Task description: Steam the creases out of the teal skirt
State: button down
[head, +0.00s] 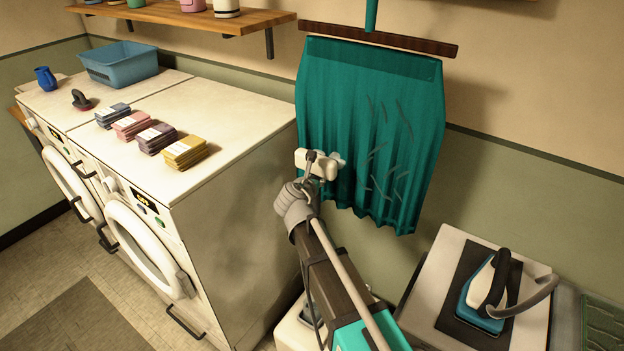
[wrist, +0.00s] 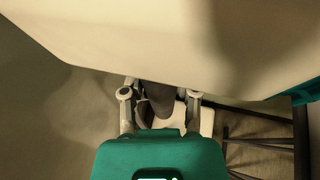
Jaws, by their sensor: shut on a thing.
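The teal skirt (head: 350,110) hangs flat against the wall from a dark wooden bar (head: 380,38). Dark wavy crease lines show on its right half; its left half looks smooth. A small white piece (head: 330,163), apparently the steamer's head, is in front of the skirt's lower left part at the far end of my arm. I cannot tell whether it touches the cloth. In the wrist view my gripper (wrist: 160,108) is shut on a dark grey handle (wrist: 156,94), apparently the steamer's. A pale hose-like line (head: 345,270) runs along my arm.
White machines (head: 235,240) stand on the left, topped by folded cloth stacks (head: 185,152), a blue basin (head: 118,63) and a blue jug (head: 46,78). An iron (head: 488,290) rests on a dark pad at the lower right. A wooden shelf (head: 180,15) is above.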

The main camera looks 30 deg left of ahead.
aim_at(315, 208)
jog(key=shift+f+b, duration=5.5)
jog(key=shift+f, duration=0.15)
jog(key=shift+s+r, duration=0.15)
jog(key=shift+s, duration=0.5)
jog(key=shift+s+a, duration=0.15)
jog(key=shift+s, duration=0.8)
jog(key=shift+s+a, duration=0.1)
jog(key=shift+s, duration=0.8)
